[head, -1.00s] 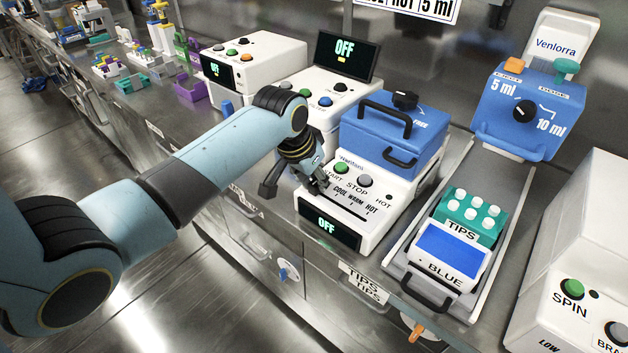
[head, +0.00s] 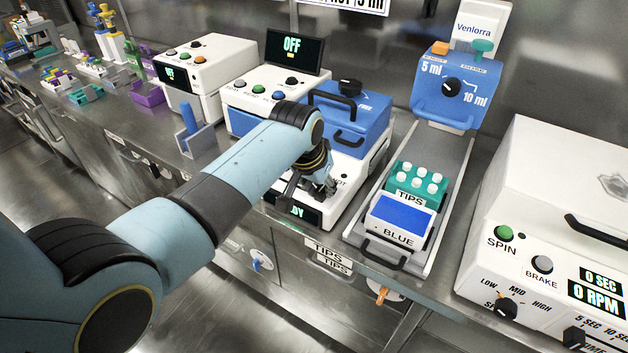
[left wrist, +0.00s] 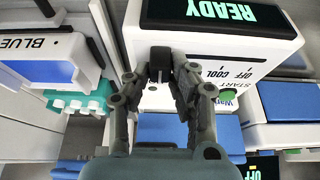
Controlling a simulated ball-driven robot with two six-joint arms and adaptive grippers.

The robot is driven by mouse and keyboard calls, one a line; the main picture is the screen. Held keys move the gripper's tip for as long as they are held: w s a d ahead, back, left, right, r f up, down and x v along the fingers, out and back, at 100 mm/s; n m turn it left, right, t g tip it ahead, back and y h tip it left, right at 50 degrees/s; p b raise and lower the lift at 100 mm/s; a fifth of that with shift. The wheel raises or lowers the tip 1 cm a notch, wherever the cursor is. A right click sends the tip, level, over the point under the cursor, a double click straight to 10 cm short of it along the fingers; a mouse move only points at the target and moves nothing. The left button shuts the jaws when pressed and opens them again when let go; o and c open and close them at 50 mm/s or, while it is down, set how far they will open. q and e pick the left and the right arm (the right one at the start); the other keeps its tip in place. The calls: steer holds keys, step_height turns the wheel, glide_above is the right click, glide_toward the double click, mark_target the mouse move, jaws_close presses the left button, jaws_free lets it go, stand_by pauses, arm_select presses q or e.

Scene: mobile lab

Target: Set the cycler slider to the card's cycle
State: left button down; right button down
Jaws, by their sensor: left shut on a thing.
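The cycler is a white box with a blue lid (head: 345,112); its front display (head: 293,211) is partly covered by my arm in the head view and reads READY in the left wrist view (left wrist: 222,12). My left gripper (head: 328,188) is shut on the black slider knob (left wrist: 160,60) on the cycler's front panel. In the left wrist view OFF and COOL show to the right of the knob; the labels nearer the knob are hidden, so its exact mark cannot be told. The card (head: 345,4) on the back wall is mostly cut off, with HOT /5 ml partly showing. My right gripper is out of view.
Right of the cycler stand a BLUE-labelled box (head: 398,222) and a teal tips rack (head: 415,184), below a blue dispenser (head: 455,95). A white spinner (head: 540,200) is at the right. Another device with an OFF display (head: 291,45) stands behind left.

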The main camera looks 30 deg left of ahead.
arm_select(q)
steer(key=shift+d, duration=0.15)
steer(key=c, duration=1.3)
jaws_free()
steer(key=shift+d, duration=0.15)
steer(key=shift+o, duration=0.7)
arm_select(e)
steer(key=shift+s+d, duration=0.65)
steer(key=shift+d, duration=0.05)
arm_select(q)
steer(key=shift+r, duration=0.25)
steer(key=v, duration=1.1)
steer(key=shift+s+r, duration=0.15)
steer(key=shift+r, duration=0.1)
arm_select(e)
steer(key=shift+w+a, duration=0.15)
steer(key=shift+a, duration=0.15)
